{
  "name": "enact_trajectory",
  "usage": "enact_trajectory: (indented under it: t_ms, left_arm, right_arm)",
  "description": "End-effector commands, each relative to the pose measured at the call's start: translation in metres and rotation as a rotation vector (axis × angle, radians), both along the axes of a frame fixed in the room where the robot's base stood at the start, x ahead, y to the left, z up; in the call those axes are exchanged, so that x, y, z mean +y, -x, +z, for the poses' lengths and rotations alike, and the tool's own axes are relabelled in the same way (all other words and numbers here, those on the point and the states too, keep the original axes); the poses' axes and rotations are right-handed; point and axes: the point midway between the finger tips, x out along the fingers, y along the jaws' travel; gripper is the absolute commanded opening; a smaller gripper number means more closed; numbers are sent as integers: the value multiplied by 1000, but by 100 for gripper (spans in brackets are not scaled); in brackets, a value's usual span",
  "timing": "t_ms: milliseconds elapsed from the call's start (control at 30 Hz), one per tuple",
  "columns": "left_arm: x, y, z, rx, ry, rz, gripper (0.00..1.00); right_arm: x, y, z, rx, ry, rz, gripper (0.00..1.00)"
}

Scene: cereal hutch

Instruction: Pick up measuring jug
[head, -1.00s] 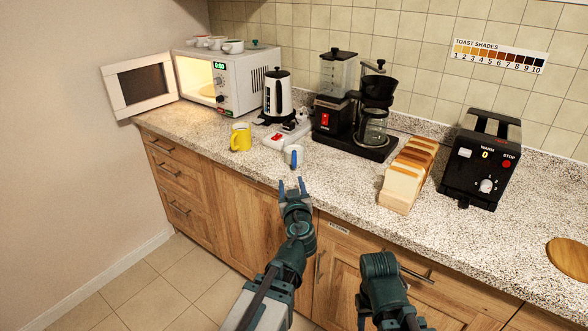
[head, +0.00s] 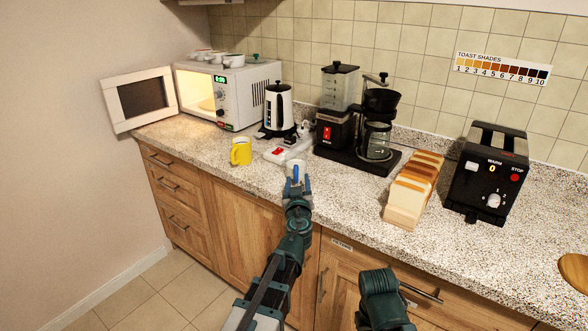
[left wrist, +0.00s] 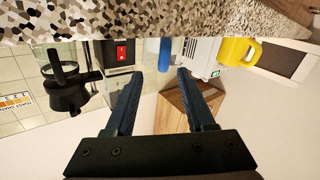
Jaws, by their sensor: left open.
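The measuring jug (head: 294,167) is a small white vessel with a blue handle, upright near the front edge of the counter. My left gripper (head: 298,184) is open, directly in front of the jug, and hides part of it. In the left wrist view, which is upside down, the blue handle (left wrist: 165,50) appears between and just beyond the two spread fingertips (left wrist: 160,74). I cannot tell whether the fingers touch it. My right arm shows at the bottom, but its gripper is not visible.
A yellow mug (head: 240,152) stands left of the jug, and a power strip (head: 284,149) lies behind it. A coffee maker (head: 340,150) and sliced bread (head: 411,195) are to the right. A kettle (head: 278,108), an open microwave (head: 235,100) and a toaster (head: 486,175) stand farther away.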

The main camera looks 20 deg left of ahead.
Motion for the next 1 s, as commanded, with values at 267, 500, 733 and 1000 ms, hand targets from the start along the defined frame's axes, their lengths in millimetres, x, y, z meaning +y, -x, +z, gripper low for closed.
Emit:
enact_trajectory:
  t_ms: [267,500,733,1000]
  left_arm:
    - [2,-7,0,0,0,-1,55]
    - [8,-31,2,0,0,-3,55]
    - [11,-45,2,0,0,-5,55]
    - [11,-44,2,0,0,-5,31]
  right_arm:
    - [0,0,0,0,0,0,50]
    - [0,0,2,0,0,0,50]
    - [0,0,2,0,0,0,50]
    - [0,0,2,0,0,0,50]
